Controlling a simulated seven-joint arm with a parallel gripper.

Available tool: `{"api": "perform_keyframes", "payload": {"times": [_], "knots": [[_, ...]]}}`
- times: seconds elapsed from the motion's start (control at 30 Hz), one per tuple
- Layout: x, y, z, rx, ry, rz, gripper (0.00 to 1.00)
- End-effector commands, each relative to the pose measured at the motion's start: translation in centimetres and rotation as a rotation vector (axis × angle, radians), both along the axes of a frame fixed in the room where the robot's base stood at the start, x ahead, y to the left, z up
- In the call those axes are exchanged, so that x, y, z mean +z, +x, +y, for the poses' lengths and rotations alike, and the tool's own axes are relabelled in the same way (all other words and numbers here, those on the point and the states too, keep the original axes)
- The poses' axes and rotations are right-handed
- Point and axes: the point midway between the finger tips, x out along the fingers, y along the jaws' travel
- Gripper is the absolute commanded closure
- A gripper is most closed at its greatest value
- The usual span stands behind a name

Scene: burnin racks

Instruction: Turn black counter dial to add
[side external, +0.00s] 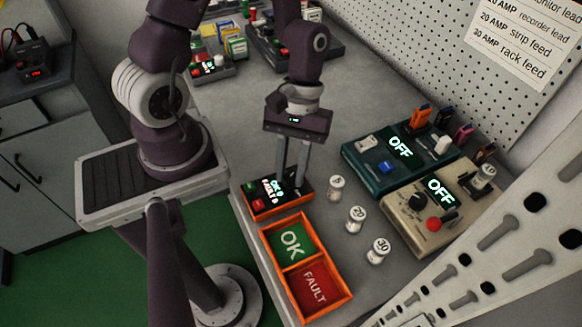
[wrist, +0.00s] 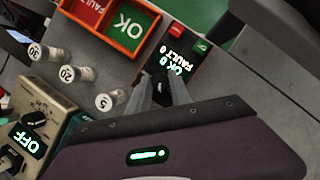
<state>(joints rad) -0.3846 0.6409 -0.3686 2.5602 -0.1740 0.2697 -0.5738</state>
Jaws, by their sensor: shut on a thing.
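The counter (side external: 262,203) is a small orange-edged black box at the near bench edge, with a lit display reading OK 0 and FAULT 0. It also shows in the wrist view (wrist: 182,62). Its black dial (wrist: 160,88), with a pale mark, sits between my fingertips in the wrist view. My gripper (side external: 291,190) points down over the counter's right end and is shut on the dial. The fingers hide the dial in the side view. The dial's setting is too small to read.
An orange tray (side external: 270,262) with green OK and red FAULT sections lies in front. Several white cylinders marked with numbers, such as 20 (side external: 355,219), stand to the right. A teal box (side external: 360,158) and a beige box (side external: 400,222), both displaying OFF, stand beyond them.

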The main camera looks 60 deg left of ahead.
Motion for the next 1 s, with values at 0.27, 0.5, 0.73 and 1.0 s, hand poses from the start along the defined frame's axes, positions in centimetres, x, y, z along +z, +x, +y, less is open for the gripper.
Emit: {"api": "perform_keyframes", "payload": {"times": [0.27, 0.5, 0.73, 1.0], "knots": [[0.0, 0.0, 0.0, 0.002, 0.001, 0.001, 0.7], [0.0, 0.0, 0.0, 0.001, 0.001, 0.001, 0.55], [1.2, 0.5, 0.4, 0.002, 0.003, -0.006, 0.55], [5.9, 1.8, 1.8, 0.002, 0.002, -0.004, 0.55]]}}
